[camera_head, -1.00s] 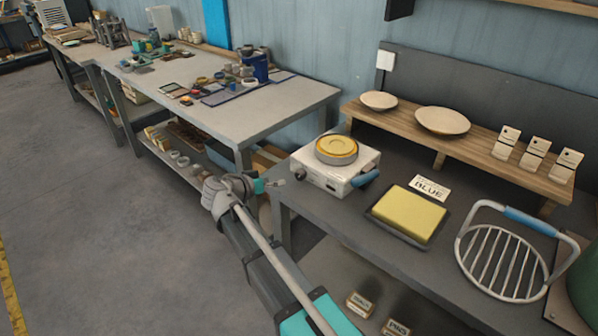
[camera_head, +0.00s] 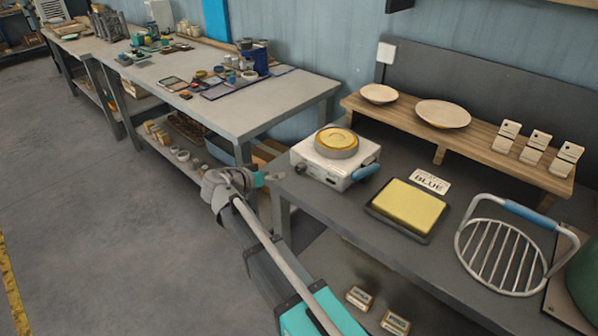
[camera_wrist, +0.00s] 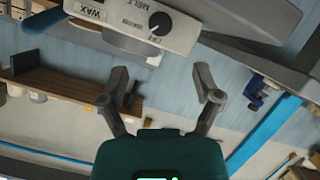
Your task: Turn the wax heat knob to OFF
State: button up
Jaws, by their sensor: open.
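The wax heater is a white box (camera_head: 338,172) at the left end of the dark bench, with a round yellow-topped pot (camera_head: 337,142) on it and a blue handle at its right. Its dark heat knob (camera_head: 299,166) is on the front. In the wrist view the knob (camera_wrist: 160,23) shows large at the top, with a white pointer line, small markings around it and a "WAX" label (camera_wrist: 93,12), all upside down. My gripper (camera_wrist: 162,82) is open and empty, its fingers apart below the knob and not touching it. In the head view my gripper (camera_head: 270,177) is left of the heater.
On the bench are a yellow block in a dark tray (camera_head: 407,208), a "BLUE" card (camera_head: 431,182) and a wire rack with a blue handle (camera_head: 500,250). A wooden shelf (camera_head: 475,134) behind holds plates and cards. A cluttered workbench (camera_head: 240,112) stands left; the floor there is clear.

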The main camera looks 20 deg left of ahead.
aim_at(298, 170)
jog(key=b+x, duration=0.3)
jog(key=x, duration=0.8)
jog(key=c, duration=1.1)
jog(key=shift+b, duration=0.3)
